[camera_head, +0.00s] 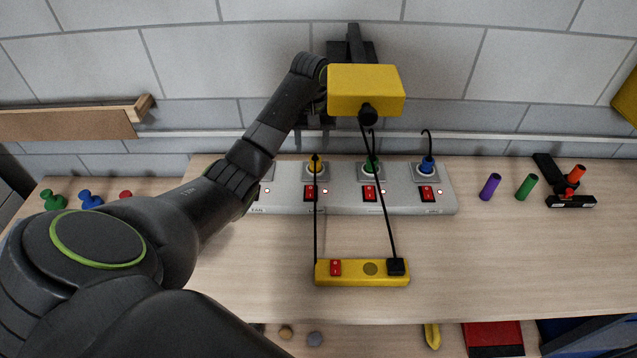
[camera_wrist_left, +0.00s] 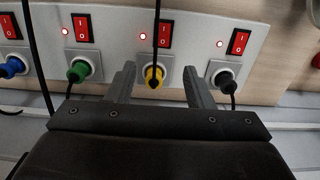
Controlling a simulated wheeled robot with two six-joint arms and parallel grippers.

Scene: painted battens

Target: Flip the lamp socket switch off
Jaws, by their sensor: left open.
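A grey socket strip (camera_head: 440,202) lies along the back of the table, with a red switch below each socket in the head view. A label under the yellow-plug socket is partly covered by a cord and seems to start with L. That socket's switch (camera_head: 310,193) also shows in the left wrist view (camera_wrist_left: 165,34), with a lit red light beside it. The yellow plug (camera_wrist_left: 154,77) sits in its socket. My left gripper (camera_wrist_left: 160,68) is open and empty; its fingers appear either side of this plug, apart from the switch.
A yellow strip (camera_head: 345,268) lies in front with black cords. Green (camera_wrist_left: 77,71), blue (camera_wrist_left: 13,66) and black (camera_wrist_left: 223,77) plugs sit in neighbouring sockets. Purple (camera_head: 489,187) and green (camera_head: 526,187) cylinders stand right.

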